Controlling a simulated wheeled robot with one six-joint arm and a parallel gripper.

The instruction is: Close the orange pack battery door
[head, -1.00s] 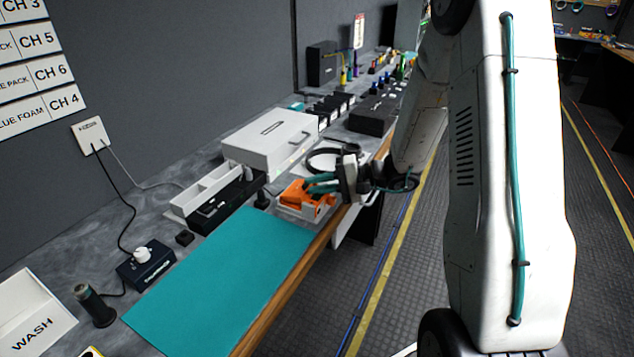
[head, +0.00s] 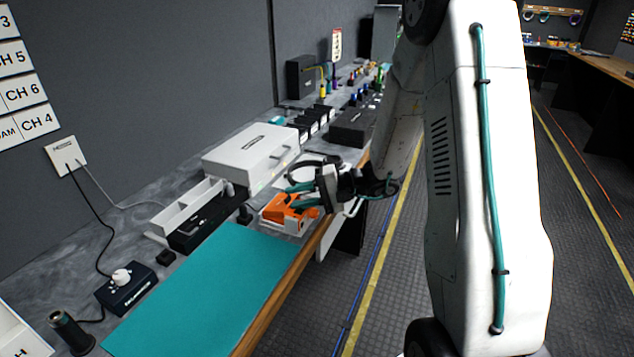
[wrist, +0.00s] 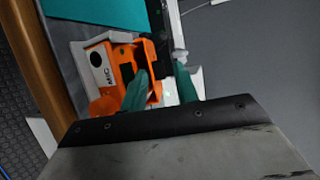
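The orange pack (head: 283,215) sits in a light cradle near the bench's front edge, just past the teal mat. In the wrist view the orange pack (wrist: 103,64) bears the letters MIC, and an open orange frame, apparently its battery door (wrist: 155,88), stands out on its right side with a dark cavity beside it. My gripper (head: 298,192) is over the pack. In the wrist view the teal fingers of my gripper (wrist: 163,90) are spread apart, one at the door's near side and one to its right. Contact with the door cannot be told.
The teal mat (head: 205,287) lies clear at the front. A dark knob box (head: 125,290) stands at the left.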

